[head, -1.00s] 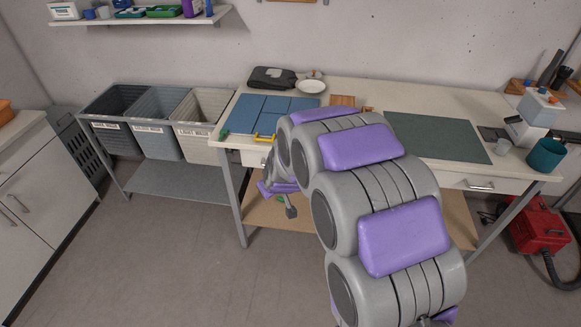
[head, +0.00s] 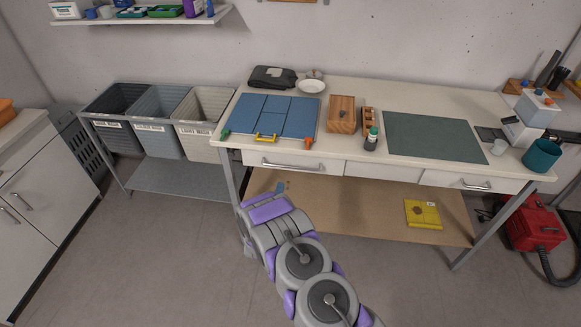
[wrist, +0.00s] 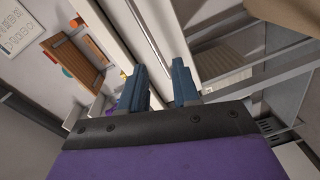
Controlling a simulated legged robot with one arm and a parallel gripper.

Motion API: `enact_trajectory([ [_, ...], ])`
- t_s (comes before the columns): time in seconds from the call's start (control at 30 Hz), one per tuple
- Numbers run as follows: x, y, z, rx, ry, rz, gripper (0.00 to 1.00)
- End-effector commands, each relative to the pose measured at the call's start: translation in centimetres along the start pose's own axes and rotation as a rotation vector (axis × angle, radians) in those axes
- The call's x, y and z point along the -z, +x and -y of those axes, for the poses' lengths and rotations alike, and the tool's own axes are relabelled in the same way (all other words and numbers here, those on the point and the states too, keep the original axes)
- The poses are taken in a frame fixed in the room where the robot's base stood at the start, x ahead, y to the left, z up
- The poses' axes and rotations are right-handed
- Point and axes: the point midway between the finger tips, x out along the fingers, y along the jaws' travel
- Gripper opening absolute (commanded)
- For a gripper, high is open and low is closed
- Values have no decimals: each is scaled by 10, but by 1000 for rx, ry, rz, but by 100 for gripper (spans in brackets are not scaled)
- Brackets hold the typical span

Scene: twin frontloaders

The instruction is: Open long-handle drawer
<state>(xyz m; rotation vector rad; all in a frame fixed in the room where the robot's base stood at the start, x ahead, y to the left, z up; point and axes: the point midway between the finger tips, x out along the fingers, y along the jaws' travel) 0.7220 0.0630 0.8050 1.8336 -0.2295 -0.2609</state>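The white bench has a shut left drawer (head: 315,168) with a long metal bar handle (head: 290,165). A shut right drawer (head: 450,180) has a shorter handle (head: 477,187). In the head view my gripper (head: 280,188) is at the front of the bench, below the left drawer, mostly hidden by my arm. In the wrist view my gripper (wrist: 160,86) has its two blue-grey fingers apart with nothing held between them. Pale bench surfaces show beyond the fingers.
On the bench stand blue panels (head: 270,113), a yellow-handled tool (head: 265,137), a wooden block (head: 341,114), a dark bottle (head: 371,140) and a green mat (head: 435,137). Laundry bins (head: 203,135) stand left. A yellow item (head: 422,213) lies on the lower shelf. Floor in front is clear.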

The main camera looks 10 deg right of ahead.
Motion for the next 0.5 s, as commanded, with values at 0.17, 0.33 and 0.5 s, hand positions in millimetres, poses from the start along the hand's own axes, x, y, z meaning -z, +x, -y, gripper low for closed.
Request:
enact_trajectory([
  [0.17, -21, -21, 18, -145, -160, -10, 31],
  [0.33, -30, -35, 22, -232, -246, -15, 31],
  [0.5, -34, -34, 22, -259, -271, -14, 31],
])
